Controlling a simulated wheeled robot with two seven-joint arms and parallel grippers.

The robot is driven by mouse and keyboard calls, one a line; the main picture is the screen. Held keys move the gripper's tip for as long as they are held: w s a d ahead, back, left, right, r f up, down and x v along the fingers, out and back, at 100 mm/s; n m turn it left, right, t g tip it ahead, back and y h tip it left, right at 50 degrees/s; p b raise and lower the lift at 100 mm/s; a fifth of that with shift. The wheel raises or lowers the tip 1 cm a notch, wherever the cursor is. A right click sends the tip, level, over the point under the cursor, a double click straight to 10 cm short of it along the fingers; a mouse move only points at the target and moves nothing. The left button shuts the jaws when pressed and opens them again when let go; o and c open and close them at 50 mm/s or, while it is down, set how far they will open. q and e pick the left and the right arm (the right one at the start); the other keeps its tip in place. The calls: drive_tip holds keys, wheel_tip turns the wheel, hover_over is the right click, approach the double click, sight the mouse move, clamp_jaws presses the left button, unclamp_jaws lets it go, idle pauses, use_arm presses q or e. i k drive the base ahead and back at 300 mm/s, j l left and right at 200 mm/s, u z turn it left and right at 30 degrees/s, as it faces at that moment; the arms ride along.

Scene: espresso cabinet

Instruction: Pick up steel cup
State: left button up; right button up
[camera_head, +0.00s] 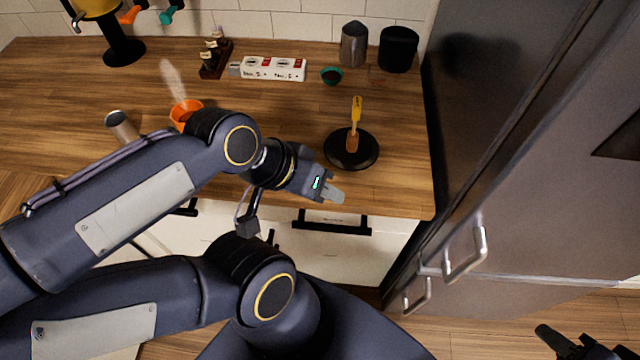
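A grey metal cup (122,127) stands on the wooden counter at the left, partly hidden behind my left arm. A second steel vessel (354,46) stands at the back near the wall; I cannot tell which one is the steel cup. My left gripper (333,195) is over the counter's front edge, above a drawer handle and well to the right of the grey metal cup. Nothing shows between its fingers, and its opening is seen too much from the side to judge. My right gripper (572,343) is at the bottom right, above the floor, cut off by the frame.
An orange cup (186,113) stands beside my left arm. A black round stand (351,162) holds a yellow-handled tool. A power strip (274,69), small green bowl (331,75) and black canister (398,49) are at the back. A tall fridge (540,190) bounds the right.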

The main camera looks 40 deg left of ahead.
sight(117, 122)
drive_tip(key=u, duration=2.7)
drive_tip(key=i+j, duration=0.55)
drive_tip(key=j, duration=0.15)
drive_tip(key=i+j, duration=0.6)
